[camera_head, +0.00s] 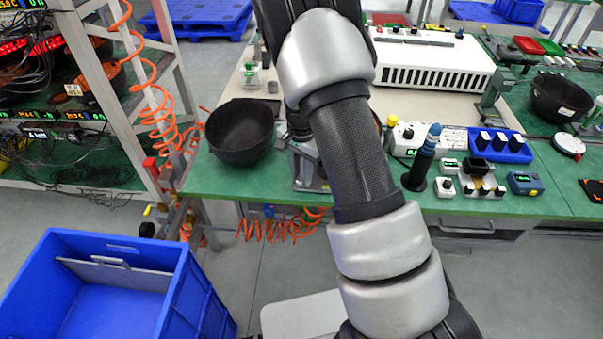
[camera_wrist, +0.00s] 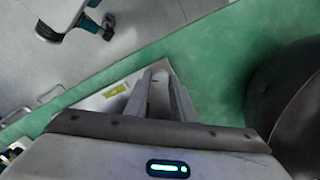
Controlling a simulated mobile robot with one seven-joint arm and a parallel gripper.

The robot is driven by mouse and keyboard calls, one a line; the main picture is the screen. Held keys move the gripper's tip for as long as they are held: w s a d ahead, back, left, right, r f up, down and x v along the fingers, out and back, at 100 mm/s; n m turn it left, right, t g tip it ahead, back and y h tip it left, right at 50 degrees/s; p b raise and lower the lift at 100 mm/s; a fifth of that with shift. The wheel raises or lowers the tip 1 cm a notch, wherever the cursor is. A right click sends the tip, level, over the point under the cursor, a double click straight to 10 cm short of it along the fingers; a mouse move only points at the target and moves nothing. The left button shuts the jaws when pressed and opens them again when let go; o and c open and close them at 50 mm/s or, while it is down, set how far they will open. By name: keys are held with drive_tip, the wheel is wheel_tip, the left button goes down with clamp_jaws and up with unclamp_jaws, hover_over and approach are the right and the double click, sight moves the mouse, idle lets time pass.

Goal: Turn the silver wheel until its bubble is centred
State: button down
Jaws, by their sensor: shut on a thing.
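In the wrist view, my gripper (camera_wrist: 163,85) points down at a pale grey metal fixture (camera_wrist: 116,90) with a yellow label, near the edge of the green table. The fingers are shut on a grey part, which seems to be the silver wheel; its outline is mostly hidden by the fingers. In the head view, the grey fixture (camera_head: 308,167) shows at the table's front edge, partly behind my arm, and my gripper is hidden there. A dark window with a green bar and bright spot (camera_wrist: 168,169) shows low in the wrist view; I cannot tell whether it is the bubble.
A black bowl (camera_head: 240,130) stands left of the fixture, close beside my gripper in the wrist view (camera_wrist: 292,105). Right of my arm are a blue-handled tool (camera_head: 426,150), small control boxes and a blue tray (camera_head: 500,147). A blue crate (camera_head: 195,290) stands on the floor.

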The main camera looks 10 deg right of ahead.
sight(301, 178)
idle(0.3)
drive_tip(key=c, duration=1.5)
unclamp_jaws()
wheel_tip(301, 178, up, 18)
drive_tip(key=shift+f+p, duration=0.25)
drive_tip(key=shift+p, duration=0.35)
